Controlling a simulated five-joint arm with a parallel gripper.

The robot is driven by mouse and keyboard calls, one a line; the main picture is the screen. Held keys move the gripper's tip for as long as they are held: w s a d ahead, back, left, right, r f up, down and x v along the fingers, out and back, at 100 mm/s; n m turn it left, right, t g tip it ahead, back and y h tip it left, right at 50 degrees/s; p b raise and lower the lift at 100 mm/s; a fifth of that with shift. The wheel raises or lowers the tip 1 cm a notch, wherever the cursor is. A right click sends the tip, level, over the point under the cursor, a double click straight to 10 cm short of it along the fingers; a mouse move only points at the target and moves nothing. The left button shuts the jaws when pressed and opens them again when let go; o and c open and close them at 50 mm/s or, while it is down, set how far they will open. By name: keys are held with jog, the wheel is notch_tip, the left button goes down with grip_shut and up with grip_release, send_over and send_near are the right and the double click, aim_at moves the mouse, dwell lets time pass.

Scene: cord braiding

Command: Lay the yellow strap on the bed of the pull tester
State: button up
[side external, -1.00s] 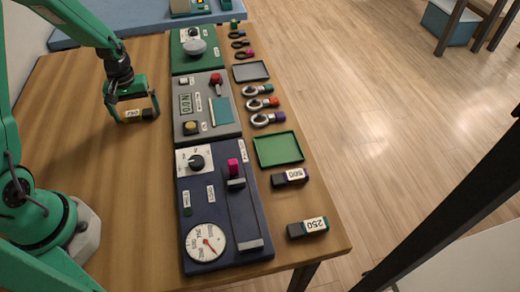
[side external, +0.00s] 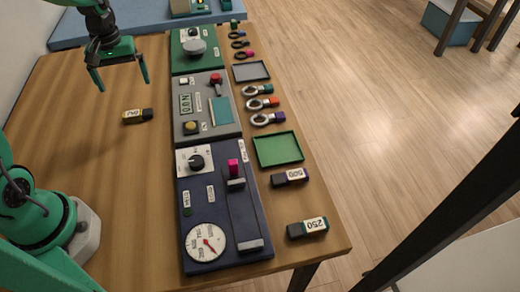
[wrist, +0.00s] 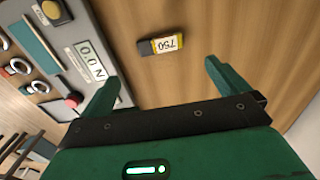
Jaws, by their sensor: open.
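The only yellow piece I see is a short yellow-and-black one with a white label reading 750 (side external: 137,116). It lies flat on bare wood left of the grey unit and also shows in the wrist view (wrist: 162,45). My gripper (side external: 123,84) is open and empty above the table, apart from the piece. Its fingers (wrist: 162,74) frame nothing in the wrist view. The grey unit (side external: 190,139) has a digital readout and a teal pad. The dark blue unit (side external: 220,258) has a round dial and a long rail. I cannot tell which is the pull tester.
A green unit (side external: 181,64) stands at the back. Right of the units lie ringed pieces (side external: 262,103), a grey tray (side external: 251,71), a green tray (side external: 278,149), and pieces labelled 500 (side external: 290,176) and 250 (side external: 308,228).

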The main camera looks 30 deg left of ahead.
jog(key=shift+r, duration=0.45)
dwell(0.3)
jog(key=s+d+r+m+t, duration=0.5)
jog(key=s+d+r+m, duration=0.4)
jog(key=s+d+r, duration=0.3)
jog(key=shift+s+d+t, duration=0.3)
jog(key=shift+s+d, duration=0.4)
jog(key=shift+s, duration=0.15)
jog(key=shift+w, duration=0.15)
